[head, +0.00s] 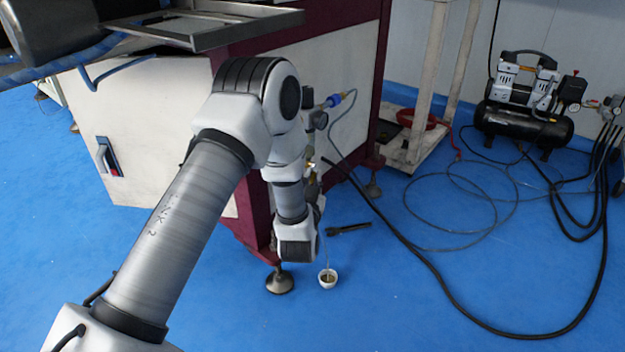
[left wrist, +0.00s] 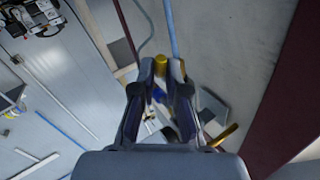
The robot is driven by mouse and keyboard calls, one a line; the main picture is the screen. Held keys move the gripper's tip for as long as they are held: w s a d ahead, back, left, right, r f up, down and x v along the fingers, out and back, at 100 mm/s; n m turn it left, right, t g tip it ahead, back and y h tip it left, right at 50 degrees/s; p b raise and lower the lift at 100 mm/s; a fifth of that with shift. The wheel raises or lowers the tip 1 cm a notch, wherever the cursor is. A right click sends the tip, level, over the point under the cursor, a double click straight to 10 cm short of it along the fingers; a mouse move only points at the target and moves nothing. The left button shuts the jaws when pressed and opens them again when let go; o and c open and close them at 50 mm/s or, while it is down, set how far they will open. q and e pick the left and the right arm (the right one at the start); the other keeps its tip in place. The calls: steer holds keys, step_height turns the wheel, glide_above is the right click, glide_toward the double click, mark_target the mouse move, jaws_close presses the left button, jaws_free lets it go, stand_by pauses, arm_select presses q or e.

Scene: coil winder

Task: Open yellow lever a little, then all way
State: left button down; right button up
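A yellow, rounded piece (left wrist: 160,65), which looks like the lever's end, lies between the fingertips of my left gripper (left wrist: 162,72) in the left wrist view. The fingers lean inward and the gap at the tips is narrow. I cannot tell whether both fingers press on the yellow piece. A second yellow, brass-like piece (left wrist: 226,134) shows to the right of the fingers. In the head view my left arm reaches down beside the machine's corner; its wrist hides most of the gripper and the lever. My right gripper is not in view.
The maroon and white machine cabinet (head: 150,150) stands close beside my left arm. A small white cup (head: 328,279) stands on the blue floor below, near a machine foot (head: 279,283). An air compressor (head: 525,105) and a black hose (head: 440,285) are at the right.

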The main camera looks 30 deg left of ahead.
arm_select(q)
steer(key=shift+f, duration=0.1)
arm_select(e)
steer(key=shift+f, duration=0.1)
arm_select(q)
steer(key=shift+f+t+b, duration=0.25)
steer(key=shift+t+b, duration=0.05)
steer(key=shift+b, duration=0.15)
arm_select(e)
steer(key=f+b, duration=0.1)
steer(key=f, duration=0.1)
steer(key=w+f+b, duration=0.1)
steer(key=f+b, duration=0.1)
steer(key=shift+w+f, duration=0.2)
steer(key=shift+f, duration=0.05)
arm_select(q)
steer(key=n+t+y, duration=0.1)
steer(key=n, duration=0.1)
steer(key=w+n+t+y, duration=0.1)
steer(key=t+y, duration=0.1)
steer(key=shift+w+f+n+y, duration=0.1)
steer(key=shift+f+n+y, duration=0.05)
steer(key=shift+n+y, duration=0.2)
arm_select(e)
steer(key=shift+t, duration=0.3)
arm_select(q)
steer(key=c, duration=1.2)
jaws_free()
